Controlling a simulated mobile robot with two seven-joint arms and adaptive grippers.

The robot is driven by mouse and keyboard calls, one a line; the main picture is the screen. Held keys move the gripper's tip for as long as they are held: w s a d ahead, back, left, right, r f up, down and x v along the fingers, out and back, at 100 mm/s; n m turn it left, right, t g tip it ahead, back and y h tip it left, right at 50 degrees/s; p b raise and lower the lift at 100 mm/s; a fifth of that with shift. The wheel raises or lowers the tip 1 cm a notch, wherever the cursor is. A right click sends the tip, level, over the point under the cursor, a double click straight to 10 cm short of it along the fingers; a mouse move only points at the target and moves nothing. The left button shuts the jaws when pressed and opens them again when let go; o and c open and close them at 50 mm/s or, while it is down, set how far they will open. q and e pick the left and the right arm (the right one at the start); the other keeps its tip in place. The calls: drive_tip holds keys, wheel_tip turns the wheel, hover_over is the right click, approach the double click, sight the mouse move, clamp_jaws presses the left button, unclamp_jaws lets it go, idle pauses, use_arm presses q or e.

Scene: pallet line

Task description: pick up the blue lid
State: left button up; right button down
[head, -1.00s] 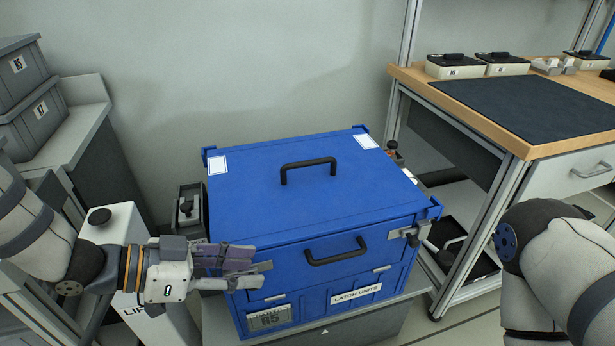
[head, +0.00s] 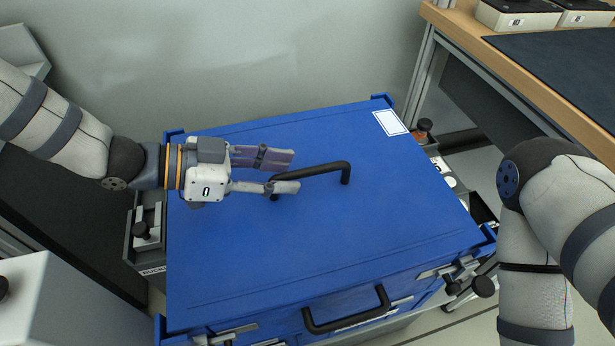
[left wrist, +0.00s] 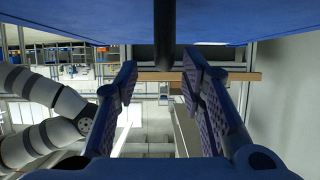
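The blue lid (head: 380,245) lies on top of the blue box. A black bar handle (head: 325,170) stands up from its middle, and a white label sits near its far right corner. My left gripper (head: 290,172) is over the lid at the handle's left end, with its two fingers apart. In the left wrist view, the blue lid (left wrist: 70,20) fills the top and the black handle (left wrist: 164,45) shows between the open fingers (left wrist: 160,80); I cannot tell if they touch it. My right arm is at the right edge; its gripper is out of view.
A second black handle (head: 347,312) is on the box's front, with metal latches (head: 463,268) at the front corners. A wooden-topped workbench (head: 470,30) with a dark mat stands at the back right. A pale grey post or cabinet (head: 75,305) is at the lower left.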

sight(303, 170)
use_arm(q)
drive_tip(key=x, duration=0.5)
drive_tip(key=shift+w+d, duration=0.3)
drive_tip(key=shift+d, duration=0.1)
drive_tip(key=shift+r, duration=0.1)
clamp_jaws()
drive_tip(key=shift+r, duration=0.1)
